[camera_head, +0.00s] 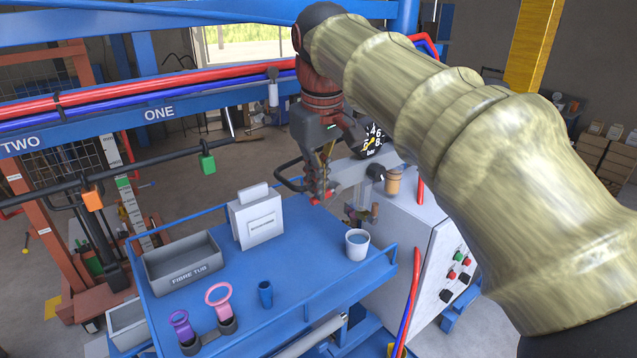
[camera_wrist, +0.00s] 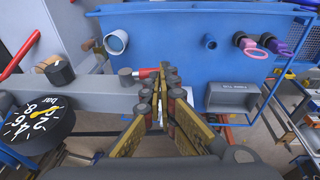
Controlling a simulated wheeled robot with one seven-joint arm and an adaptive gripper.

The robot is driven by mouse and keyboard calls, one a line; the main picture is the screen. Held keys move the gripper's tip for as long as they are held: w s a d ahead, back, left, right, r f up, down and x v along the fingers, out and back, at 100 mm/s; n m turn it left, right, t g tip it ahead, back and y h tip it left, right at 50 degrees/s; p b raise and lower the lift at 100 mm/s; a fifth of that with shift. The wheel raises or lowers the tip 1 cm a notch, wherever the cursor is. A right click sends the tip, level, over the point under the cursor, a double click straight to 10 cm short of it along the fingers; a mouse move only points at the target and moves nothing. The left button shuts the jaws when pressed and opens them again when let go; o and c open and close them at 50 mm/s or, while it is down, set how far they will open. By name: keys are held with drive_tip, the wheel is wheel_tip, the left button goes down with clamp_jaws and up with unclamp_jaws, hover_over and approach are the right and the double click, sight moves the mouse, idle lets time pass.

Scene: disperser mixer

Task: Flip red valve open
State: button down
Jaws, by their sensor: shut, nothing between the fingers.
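A small red part, which looks like the red valve (camera_wrist: 149,73), sits at the edge of the grey beam in the wrist view, just left of my fingertips. Its handle is partly hidden by the fingers, so I cannot tell its position or whether the fingers touch it. My gripper (camera_wrist: 168,76) is shut and empty, with its tips beside the valve and over the blue bench's edge. In the head view my gripper (camera_head: 319,188) points down at the left end of the grey beam (camera_head: 350,172). The pressure gauge (camera_head: 373,141) stands right of it.
A blue bench (camera_head: 300,260) holds a fibre tub (camera_head: 182,264), a white box (camera_head: 258,222), a white cup (camera_head: 357,245), a blue cup (camera_head: 265,294) and pink and purple rings. A grey control cabinet (camera_head: 425,255) stands at the right.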

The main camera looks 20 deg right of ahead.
drive_tip(key=shift+a+f+h+b, duration=0.2)
drive_tip(key=shift+f+h+b, duration=0.3)
drive_tip(key=shift+h+b, duration=0.2)
idle(0.5)
drive_tip(key=f+h+b, duration=0.1)
drive_tip(key=t+h+b, duration=0.1)
drive_tip(key=b, duration=0.1)
drive_tip(key=shift+s+a+f, duration=0.15)
drive_tip(key=shift+a+f, duration=0.2)
wheel_tip(320, 180, down, 6)
drive_tip(key=d+n+t+h+b, duration=0.1)
drive_tip(key=t+h+b, duration=0.3)
drive_tip(key=h+b, duration=0.5)
drive_tip(key=shift+w+d+n+h+b, duration=0.35)
drive_tip(key=shift+d+b, duration=0.35)
drive_tip(key=shift+b, duration=1.6)
drive_tip(key=shift+w+d, duration=0.1)
drive_tip(key=shift+d, duration=0.05)
